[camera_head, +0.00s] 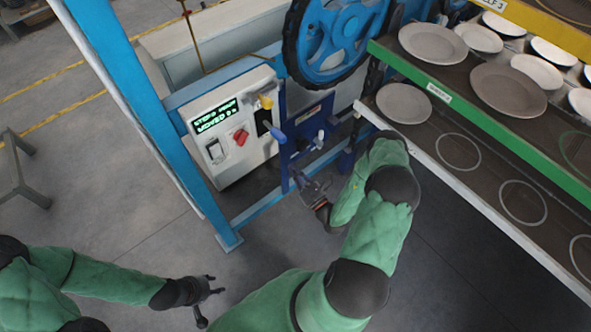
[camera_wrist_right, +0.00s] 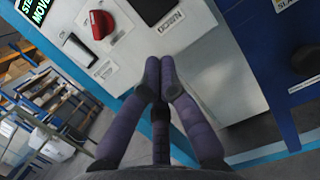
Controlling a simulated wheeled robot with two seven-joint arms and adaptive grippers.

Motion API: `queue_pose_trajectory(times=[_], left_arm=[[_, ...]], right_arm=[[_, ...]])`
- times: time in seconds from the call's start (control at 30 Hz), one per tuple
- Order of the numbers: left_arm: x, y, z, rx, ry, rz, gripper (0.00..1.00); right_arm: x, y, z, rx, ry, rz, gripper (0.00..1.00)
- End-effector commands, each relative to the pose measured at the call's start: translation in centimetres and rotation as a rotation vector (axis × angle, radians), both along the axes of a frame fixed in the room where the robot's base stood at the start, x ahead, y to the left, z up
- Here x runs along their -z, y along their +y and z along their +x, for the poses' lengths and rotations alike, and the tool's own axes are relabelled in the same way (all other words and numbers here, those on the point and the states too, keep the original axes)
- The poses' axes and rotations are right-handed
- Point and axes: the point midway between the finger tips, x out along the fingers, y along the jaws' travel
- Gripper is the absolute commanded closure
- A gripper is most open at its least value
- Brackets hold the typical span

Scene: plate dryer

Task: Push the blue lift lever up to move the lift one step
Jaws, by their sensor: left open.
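The blue lever (camera_head: 277,134) sticks out at the right side of the white control box (camera_head: 235,165), just below a yellow-tipped part (camera_head: 266,102). My right gripper (camera_head: 300,181) is below and right of the lever in the head view, apart from it. In the right wrist view its fingertips (camera_wrist_right: 160,70) are together with nothing visible between them, in front of the white box face below a "DOWN" label (camera_wrist_right: 168,22). The blue lever cannot be made out in that view. My left gripper (camera_head: 216,285) is open and empty, low over the floor.
The box carries a lit green display (camera_head: 213,116) and a red knob (camera_head: 240,137), also in the wrist view (camera_wrist_right: 102,24). A blue panel (camera_head: 305,125) with a white knob (camera_head: 320,135) stands right of it. A plate rack (camera_head: 470,150) fills the right.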

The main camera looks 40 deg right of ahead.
Motion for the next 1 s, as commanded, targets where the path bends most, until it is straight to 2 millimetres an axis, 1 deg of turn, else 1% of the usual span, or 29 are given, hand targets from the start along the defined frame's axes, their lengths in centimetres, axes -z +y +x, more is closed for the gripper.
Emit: queue_pose_trajectory(times=[0.03, 0.1, 0.37, 0.5, 0.6, 0.77, 1.0], left_arm=[[0.1, 0.0, 0.0, 0.000, 0.000, 0.000, 0.58], [0.1, 0.0, 0.0, 0.000, 0.000, 0.000, 0.58], [0.4, 0.0, 0.0, 0.000, 0.000, 0.000, 0.58], [0.1, 0.0, 0.0, 0.000, 0.000, 0.000, 0.58], [0.1, 0.0, 0.0, 0.000, 0.000, 0.000, 0.58], [0.0, 0.0, 0.0, 0.000, 0.000, 0.000, 0.58], [0.0, 0.0, 0.0, 0.000, 0.000, 0.000, 0.58]], right_arm=[[-0.3, 0.2, 1.1, -0.005, -0.003, -0.003, 1.00], [-0.6, 0.3, 2.4, -0.005, -0.003, -0.002, 1.00], [-1.7, 0.4, 7.0, -0.003, -0.003, -0.002, 1.00], [-3.8, -0.1, 6.9, 0.000, -0.001, -0.001, 1.00], [-4.8, -0.2, 6.9, -0.001, 0.000, -0.001, 1.00], [-5.5, -0.3, 6.9, 0.000, 0.000, -0.001, 1.00], [-5.6, -0.3, 6.8, 0.000, 0.000, 0.000, 1.00]])
